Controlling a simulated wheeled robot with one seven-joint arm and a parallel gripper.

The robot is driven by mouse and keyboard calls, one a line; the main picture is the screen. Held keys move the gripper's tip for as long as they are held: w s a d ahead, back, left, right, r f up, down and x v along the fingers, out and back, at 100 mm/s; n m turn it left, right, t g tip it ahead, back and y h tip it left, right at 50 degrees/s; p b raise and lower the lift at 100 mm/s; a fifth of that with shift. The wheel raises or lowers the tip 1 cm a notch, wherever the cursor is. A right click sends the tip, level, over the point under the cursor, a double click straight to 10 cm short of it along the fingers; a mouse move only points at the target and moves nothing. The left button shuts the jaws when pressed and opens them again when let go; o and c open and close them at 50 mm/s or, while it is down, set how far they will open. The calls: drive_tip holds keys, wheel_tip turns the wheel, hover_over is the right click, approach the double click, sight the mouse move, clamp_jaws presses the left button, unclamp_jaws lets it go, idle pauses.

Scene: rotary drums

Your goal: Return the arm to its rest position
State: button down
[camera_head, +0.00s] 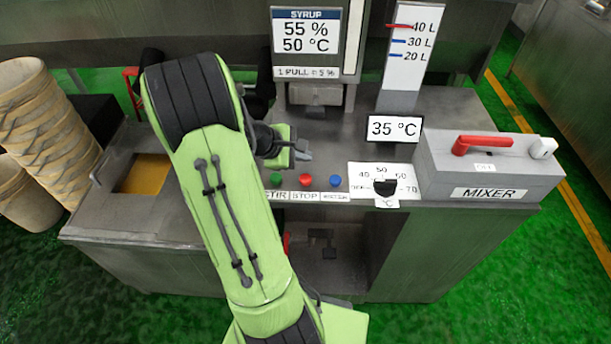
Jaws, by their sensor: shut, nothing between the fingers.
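My green and black arm rises from the bottom of the view and bends over the steel counter (450,120). My gripper (303,153) is shut and empty, pointing right, above the counter behind the green button (275,180) and the red button (305,181). Part of the wrist is hidden behind my forearm. I cannot tell the exact height of the gripper above the counter.
A blue button (335,181), a temperature dial (385,187) and a mixer box (487,168) with a red lever (482,144) are to the right. A syrup display (306,35) stands behind. Stacked tubs (45,125) stand at left.

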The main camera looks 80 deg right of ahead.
idle(0.6)
drive_tip(key=w+a+r+m+t+y, duration=0.1)
drive_tip(key=w+a+r+t, duration=0.3)
drive_tip(key=w+a, duration=0.45)
drive_tip(key=w+a+r+t+y, duration=0.1)
drive_tip(key=w+a+r+t, duration=0.4)
drive_tip(key=a, duration=0.6)
drive_tip(key=s+a+r+t+y, duration=0.1)
drive_tip(key=s+a+y, duration=0.1)
drive_tip(key=a, duration=0.7)
drive_tip(key=s+a+r+t+y, duration=0.1)
drive_tip(key=s+a+r+y, duration=0.1)
drive_tip(key=a, duration=0.8)
drive_tip(key=shift+s+a+t+y, duration=0.3)
drive_tip(key=shift+s+t+y, duration=0.1)
drive_tip(key=shift+s, duration=0.05)
